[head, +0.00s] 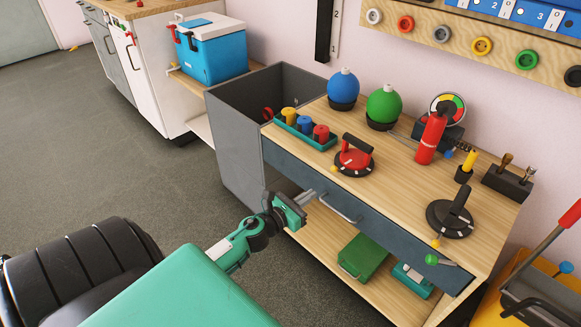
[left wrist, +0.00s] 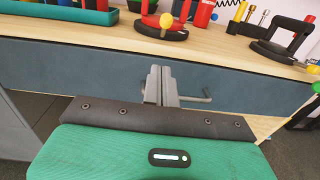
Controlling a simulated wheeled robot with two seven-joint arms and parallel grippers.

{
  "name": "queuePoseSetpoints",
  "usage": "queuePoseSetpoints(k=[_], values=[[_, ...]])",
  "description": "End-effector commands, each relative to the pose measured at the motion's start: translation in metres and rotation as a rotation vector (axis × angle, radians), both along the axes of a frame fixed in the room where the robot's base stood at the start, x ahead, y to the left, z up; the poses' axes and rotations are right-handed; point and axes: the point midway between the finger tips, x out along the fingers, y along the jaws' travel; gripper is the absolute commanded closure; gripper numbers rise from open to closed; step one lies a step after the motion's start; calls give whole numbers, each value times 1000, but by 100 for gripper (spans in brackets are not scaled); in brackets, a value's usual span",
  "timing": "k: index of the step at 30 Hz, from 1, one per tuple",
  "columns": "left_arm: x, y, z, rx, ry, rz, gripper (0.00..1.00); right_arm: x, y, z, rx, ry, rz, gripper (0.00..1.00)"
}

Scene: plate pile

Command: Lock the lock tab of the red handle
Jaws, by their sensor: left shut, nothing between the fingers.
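In the left wrist view the red handle (left wrist: 178,34) is at the top, with the yellow knob (left wrist: 166,20) facing me. My left gripper (head: 309,196) is shut and empty, in front of the drawer, lower than the bench top and apart from the red handle. Its closed fingers (left wrist: 160,72) point at the drawer front. My right gripper is out of view.
A drawer pull (head: 340,209) is close to my left gripper. A teal tray (head: 318,142) with coloured pegs is left of the red handle. A dark round handle (head: 450,214) is at the right. Blue (head: 343,88) and green (head: 384,104) globes and a red extinguisher (head: 430,139) stand behind.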

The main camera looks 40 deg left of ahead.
Motion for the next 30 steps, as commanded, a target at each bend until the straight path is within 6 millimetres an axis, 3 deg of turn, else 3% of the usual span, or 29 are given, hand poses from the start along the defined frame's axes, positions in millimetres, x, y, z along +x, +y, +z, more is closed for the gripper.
queuePoseSetpoints(k=[6, 12, 30], values=[[-37, 4, -2, -1, 2, 0, 100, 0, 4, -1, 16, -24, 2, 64], [-56, 7, -2, -1, 0, 0, 100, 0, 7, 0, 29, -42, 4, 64], [-62, 8, -1, 0, 0, -1, 100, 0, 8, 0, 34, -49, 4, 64]])
